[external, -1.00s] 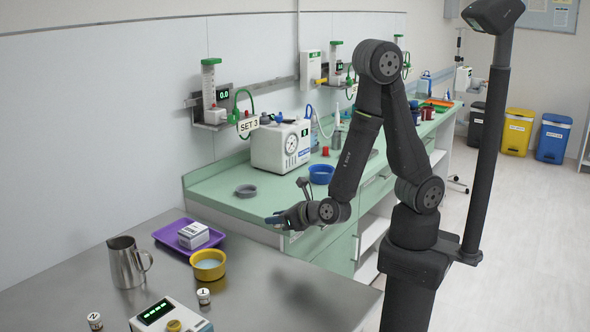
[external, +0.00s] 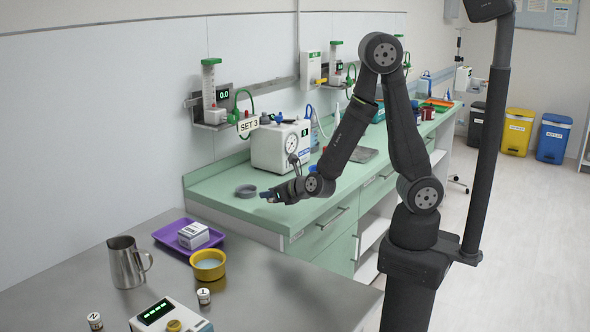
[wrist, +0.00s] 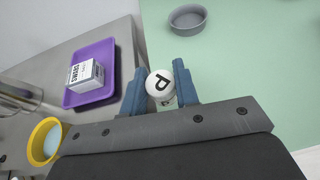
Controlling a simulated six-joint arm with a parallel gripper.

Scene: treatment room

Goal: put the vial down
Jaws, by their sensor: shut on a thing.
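The vial shows in the wrist view as a round white cap (wrist: 158,82) with a black letter, P or d, seen from above. My gripper (wrist: 160,90) is shut on it, with one blue-grey finger on each side. The vial's body is mostly hidden below the cap. In the external view my gripper (external: 268,197) is over the front left part of the green counter (external: 215,189), near a grey round dish (external: 246,191). The vial is too small to make out there. I cannot tell how high the vial is above the counter.
The grey dish (wrist: 187,19) is ahead of the fingers in the wrist view. A white device with a gauge (external: 281,146) stands farther back. The steel table holds a purple tray (external: 176,226) with a box, a yellow bowl (external: 209,266), a jug (external: 125,262) and two white-capped vials (external: 204,295).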

